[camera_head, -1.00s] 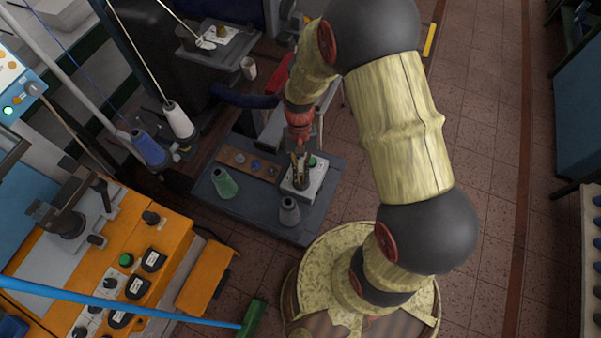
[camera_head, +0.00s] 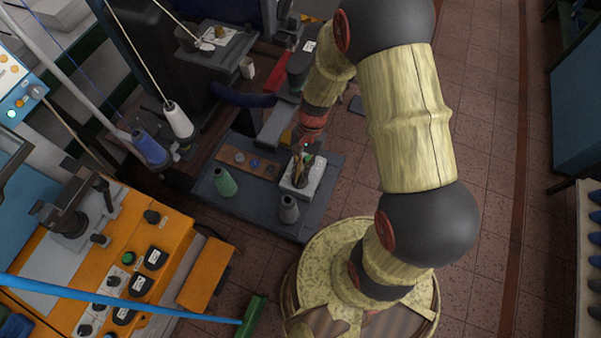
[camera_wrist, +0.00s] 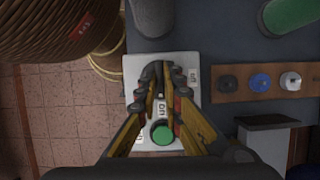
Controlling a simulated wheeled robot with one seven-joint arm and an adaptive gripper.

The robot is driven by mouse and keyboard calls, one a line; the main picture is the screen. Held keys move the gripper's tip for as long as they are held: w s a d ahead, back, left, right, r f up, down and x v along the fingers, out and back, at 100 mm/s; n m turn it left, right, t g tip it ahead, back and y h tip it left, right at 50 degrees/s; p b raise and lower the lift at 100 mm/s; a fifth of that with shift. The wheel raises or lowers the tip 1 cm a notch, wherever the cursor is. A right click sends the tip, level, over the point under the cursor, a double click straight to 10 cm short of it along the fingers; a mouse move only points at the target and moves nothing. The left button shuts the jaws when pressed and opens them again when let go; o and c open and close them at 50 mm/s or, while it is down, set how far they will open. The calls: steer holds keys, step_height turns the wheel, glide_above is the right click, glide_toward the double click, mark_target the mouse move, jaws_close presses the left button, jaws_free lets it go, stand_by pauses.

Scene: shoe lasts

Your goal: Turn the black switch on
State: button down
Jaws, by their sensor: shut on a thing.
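The black switch (camera_wrist: 151,73) sits on a white control box (camera_wrist: 187,60) and shows partly between the fingertips in the wrist view. My gripper (camera_wrist: 160,88) is shut on the switch from above, its fingers hiding part of it. A green button (camera_wrist: 162,134) is on the same box, nearer the wrist. "On" and "Off" labels show on the box, some partly covered. In the head view my gripper (camera_head: 301,166) is over the white box (camera_head: 301,191), and the switch is hard to make out there.
The box stands on a dark table (camera_head: 262,214). Beside it are a grey spool (camera_head: 289,209), a green spool (camera_head: 225,182) and a wooden strip (camera_wrist: 222,97) with several knobs. An orange machine panel (camera_head: 165,245) with other dark knobs is at lower left.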

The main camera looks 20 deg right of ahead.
steer(key=c, duration=1.9)
jaws_free()
steer(key=v, duration=1.2)
steer(key=shift+a, duration=0.1)
